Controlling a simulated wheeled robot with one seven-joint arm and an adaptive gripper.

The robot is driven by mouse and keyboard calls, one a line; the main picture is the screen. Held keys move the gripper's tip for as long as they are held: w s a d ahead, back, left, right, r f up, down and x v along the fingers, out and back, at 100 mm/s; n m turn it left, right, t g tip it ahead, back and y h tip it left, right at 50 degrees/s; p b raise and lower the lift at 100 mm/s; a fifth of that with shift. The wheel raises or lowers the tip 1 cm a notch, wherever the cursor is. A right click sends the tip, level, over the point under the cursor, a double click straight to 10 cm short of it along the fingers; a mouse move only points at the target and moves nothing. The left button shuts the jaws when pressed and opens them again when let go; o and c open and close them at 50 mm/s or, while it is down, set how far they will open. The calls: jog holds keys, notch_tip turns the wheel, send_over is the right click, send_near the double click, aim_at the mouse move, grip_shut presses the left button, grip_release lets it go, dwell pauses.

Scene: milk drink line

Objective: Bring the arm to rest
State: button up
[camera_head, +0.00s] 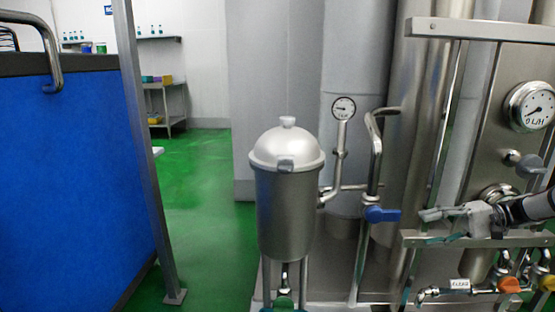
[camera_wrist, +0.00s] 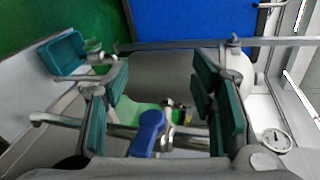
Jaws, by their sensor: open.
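My gripper (camera_head: 430,226) is at the right of the head view, pointing left, with my dark forearm behind it. Its green-padded fingers stand wide apart in the wrist view (camera_wrist: 160,88), with nothing held. A blue valve handle (camera_head: 382,214) sits on a steel pipe just left of the fingertips, apart from them in the head view. The same blue handle (camera_wrist: 148,132) shows between the fingers in the wrist view. No touch between them is visible.
A lidded steel vessel (camera_head: 284,195) stands left of the pipework, with a small gauge (camera_head: 344,107) above the pipe. Green floor (camera_head: 205,200) is open between the vessel and a blue panel (camera_head: 70,180).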

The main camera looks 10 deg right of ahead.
jog(key=s+a+r+n+g+h, duration=0.1)
jog(key=a+r+g+h, duration=0.1)
jog(key=a+r, duration=0.35)
jog(key=a+r+n+g+h, duration=0.1)
jog(key=a+r+g, duration=0.15)
jog(key=a, duration=0.65)
jog(key=s+a+r+n+g+h, duration=0.1)
jog(key=s+a+r+g+h, duration=0.3)
jog(key=s+a, duration=0.75)
jog(key=s+a+f+n+t+h, duration=0.15)
jog(key=s+a+h, duration=0.25)
jog(key=s, duration=0.7)
jog(key=s+a+f+n+t+h, duration=0.1)
jog(key=s+a+f+t+h, duration=0.15)
jog(key=s, duration=0.85)
notch_tip(320, 180, up, 36)
jog(key=t+p, duration=0.3)
jog(key=p, duration=3)
jog(key=shift+w+f+t, duration=0.15)
jog(key=shift+w+t, duration=0.05)
jog(key=shift+t, duration=0.15)
jog(key=shift+h, duration=0.25)
